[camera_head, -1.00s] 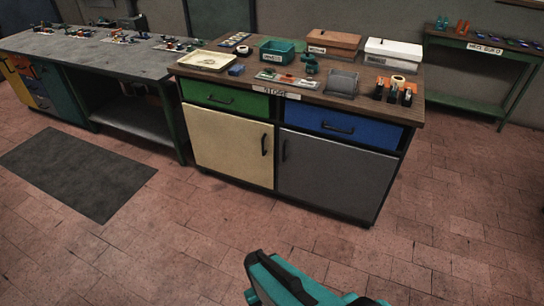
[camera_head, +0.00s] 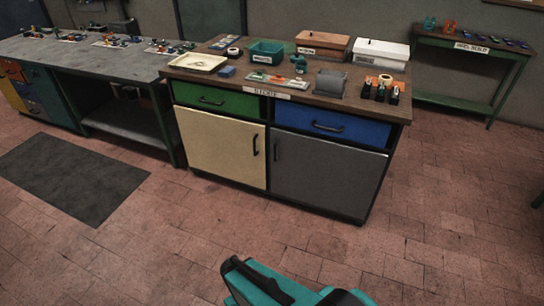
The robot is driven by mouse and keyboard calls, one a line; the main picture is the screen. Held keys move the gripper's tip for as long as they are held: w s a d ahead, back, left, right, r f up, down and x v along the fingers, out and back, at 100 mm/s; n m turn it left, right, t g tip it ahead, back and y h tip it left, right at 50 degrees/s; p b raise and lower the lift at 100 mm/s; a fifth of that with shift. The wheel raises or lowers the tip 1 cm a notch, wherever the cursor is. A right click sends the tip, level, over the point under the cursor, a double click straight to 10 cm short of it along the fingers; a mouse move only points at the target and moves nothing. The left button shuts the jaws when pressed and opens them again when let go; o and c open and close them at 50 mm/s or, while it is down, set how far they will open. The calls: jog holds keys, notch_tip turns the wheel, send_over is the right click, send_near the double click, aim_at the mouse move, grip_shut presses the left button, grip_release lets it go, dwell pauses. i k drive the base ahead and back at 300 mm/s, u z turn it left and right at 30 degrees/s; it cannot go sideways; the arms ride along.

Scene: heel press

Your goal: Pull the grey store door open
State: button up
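The grey store door (camera_head: 330,178) is the right-hand lower door of the store cabinet, under the blue drawer. It looks shut, flush with the cabinet front. Its dark upright handle (camera_head: 276,149) is at the upper left of the door, beside the cream door's handle. A teal and black part of my own arm shows at the bottom edge, well short of the cabinet and apart from the door. My gripper's fingers cannot be made out.
The cream door (camera_head: 222,150), green drawer (camera_head: 215,101) and blue drawer (camera_head: 332,125) look shut. The cabinet top carries trays, boxes and small tools. A grey workbench (camera_head: 95,60) stands left, a dark mat (camera_head: 70,178) before it. The tiled floor before the grey door is clear.

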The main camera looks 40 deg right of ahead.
aim_at(337, 177)
jog(key=z, duration=0.05)
jog(key=i, duration=1)
jog(key=u, duration=0.05)
